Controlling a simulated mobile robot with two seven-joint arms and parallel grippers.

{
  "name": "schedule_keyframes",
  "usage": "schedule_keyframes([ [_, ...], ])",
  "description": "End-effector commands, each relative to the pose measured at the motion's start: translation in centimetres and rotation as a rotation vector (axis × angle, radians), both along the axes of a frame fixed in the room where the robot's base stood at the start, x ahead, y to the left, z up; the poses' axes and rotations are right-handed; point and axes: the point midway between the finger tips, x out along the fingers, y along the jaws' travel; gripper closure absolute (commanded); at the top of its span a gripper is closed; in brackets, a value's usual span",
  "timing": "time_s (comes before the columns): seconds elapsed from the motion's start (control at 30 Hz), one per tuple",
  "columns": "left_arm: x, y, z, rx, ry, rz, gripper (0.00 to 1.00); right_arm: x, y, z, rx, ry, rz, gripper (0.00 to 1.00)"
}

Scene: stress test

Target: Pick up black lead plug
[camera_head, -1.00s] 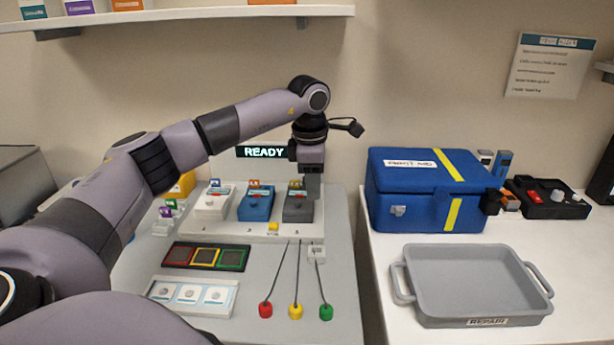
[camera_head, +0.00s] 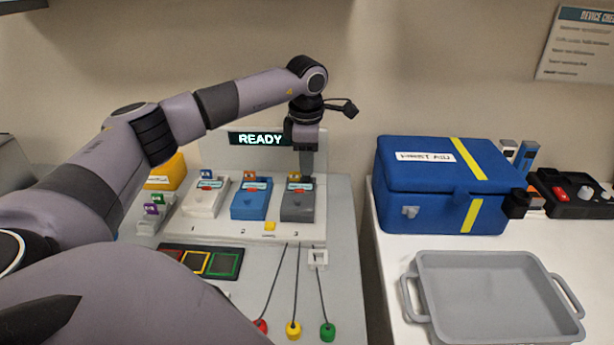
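I cannot pick out a black plug. Three thin dark leads run down the front of the grey bench panel, ending in a red plug (camera_head: 261,327), a yellow plug (camera_head: 293,330) and a green plug (camera_head: 328,332). My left gripper (camera_head: 306,176) points down at the back of the dark grey device (camera_head: 297,206) in place 3. Its fingertips are small and partly lost against that device, so I cannot tell whether they are open or touch it. My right gripper is not in view.
A blue device (camera_head: 250,204) and a white device (camera_head: 205,203) stand left of the grey one. On the right bench are a blue first-aid box (camera_head: 430,190) and an empty grey tray (camera_head: 500,300). My arm covers the lower left.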

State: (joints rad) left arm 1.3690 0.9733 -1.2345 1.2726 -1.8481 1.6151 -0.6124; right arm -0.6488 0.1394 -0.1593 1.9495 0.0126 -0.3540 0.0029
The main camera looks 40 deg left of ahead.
Motion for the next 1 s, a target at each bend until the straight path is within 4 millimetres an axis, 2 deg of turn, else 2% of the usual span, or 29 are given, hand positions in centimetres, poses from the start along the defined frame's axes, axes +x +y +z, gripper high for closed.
schedule_keyframes([
  [0.1, 0.0, 0.2, -2.0, 0.0, 0.004, 0.0, 0.68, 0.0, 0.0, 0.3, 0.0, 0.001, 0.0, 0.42],
  [0.2, 0.1, 0.2, -3.0, -0.001, 0.002, 0.0, 0.68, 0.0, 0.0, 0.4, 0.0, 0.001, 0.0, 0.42],
  [0.47, 0.2, 0.2, -3.4, 0.0, 0.001, -0.001, 0.68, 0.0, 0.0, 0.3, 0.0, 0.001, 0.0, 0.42],
  [0.5, 0.2, 0.2, -3.4, 0.0, 0.001, -0.001, 0.72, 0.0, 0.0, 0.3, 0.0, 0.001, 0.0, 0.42],
  [0.6, 0.2, 0.2, -3.4, 0.0, 0.001, -0.001, 1.0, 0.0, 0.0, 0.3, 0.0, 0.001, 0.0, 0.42],
  [0.87, 0.2, 0.2, -3.3, -0.001, 0.001, -0.001, 1.0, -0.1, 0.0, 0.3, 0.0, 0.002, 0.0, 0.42],
  [1.0, 0.3, 0.2, -2.6, -0.001, -0.003, 0.0, 1.0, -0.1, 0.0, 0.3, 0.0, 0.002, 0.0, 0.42],
])
